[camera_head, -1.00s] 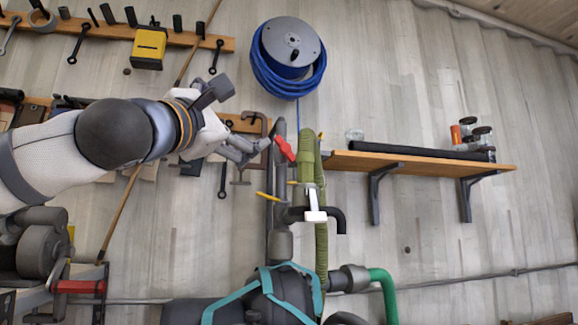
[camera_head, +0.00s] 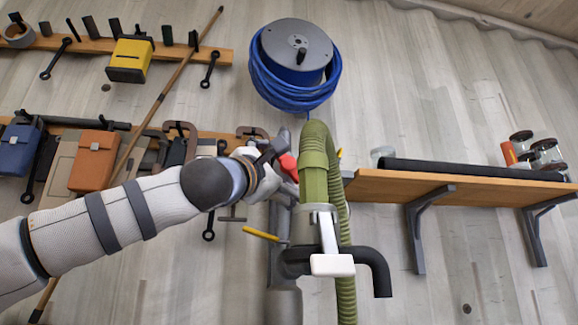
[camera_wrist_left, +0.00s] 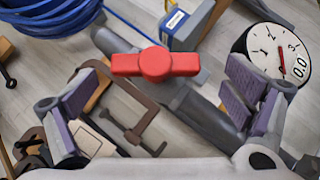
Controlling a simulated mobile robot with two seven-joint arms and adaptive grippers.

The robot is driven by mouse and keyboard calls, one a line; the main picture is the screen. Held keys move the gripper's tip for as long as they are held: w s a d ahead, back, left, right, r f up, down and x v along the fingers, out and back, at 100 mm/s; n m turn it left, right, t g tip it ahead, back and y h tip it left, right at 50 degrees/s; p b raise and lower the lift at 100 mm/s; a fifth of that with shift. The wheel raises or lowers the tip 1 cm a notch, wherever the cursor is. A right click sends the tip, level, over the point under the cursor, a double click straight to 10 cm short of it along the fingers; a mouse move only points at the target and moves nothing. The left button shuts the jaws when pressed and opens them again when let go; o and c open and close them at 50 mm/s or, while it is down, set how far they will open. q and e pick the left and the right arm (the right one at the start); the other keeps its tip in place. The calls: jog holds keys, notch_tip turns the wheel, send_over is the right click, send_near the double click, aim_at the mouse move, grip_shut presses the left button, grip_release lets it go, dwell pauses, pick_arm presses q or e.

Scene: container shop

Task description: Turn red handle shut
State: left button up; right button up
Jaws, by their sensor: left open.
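The red handle (camera_head: 289,165) sits on the upright grey pipe beside the green hose, partly hidden by my left gripper (camera_head: 268,160) in the head view. In the left wrist view the red handle (camera_wrist_left: 156,64) lies crosswise in the picture, with a round hub in its middle. My left gripper (camera_wrist_left: 165,108) is open, its purple-padded fingers wide apart on either side of and below the handle in that picture. I see no contact with the handle. My right gripper is in neither view.
The green hose (camera_head: 316,175), a white-ended lever (camera_head: 332,264) and a yellow lever (camera_head: 262,234) crowd the pipe. A wooden shelf (camera_head: 450,188) juts out at right. A blue hose reel (camera_head: 295,60) hangs above. A dial gauge (camera_wrist_left: 268,50) and a clamp (camera_wrist_left: 135,125) show in the wrist view.

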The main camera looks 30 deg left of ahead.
aim_at(286, 163)
pick_arm(q)
jog(key=shift+w+r, duration=1.05)
jog(key=shift+w, duration=0.1)
jog(key=shift+w+f, duration=0.1)
jog(key=shift+w, duration=0.2)
jog(key=c, duration=1.2)
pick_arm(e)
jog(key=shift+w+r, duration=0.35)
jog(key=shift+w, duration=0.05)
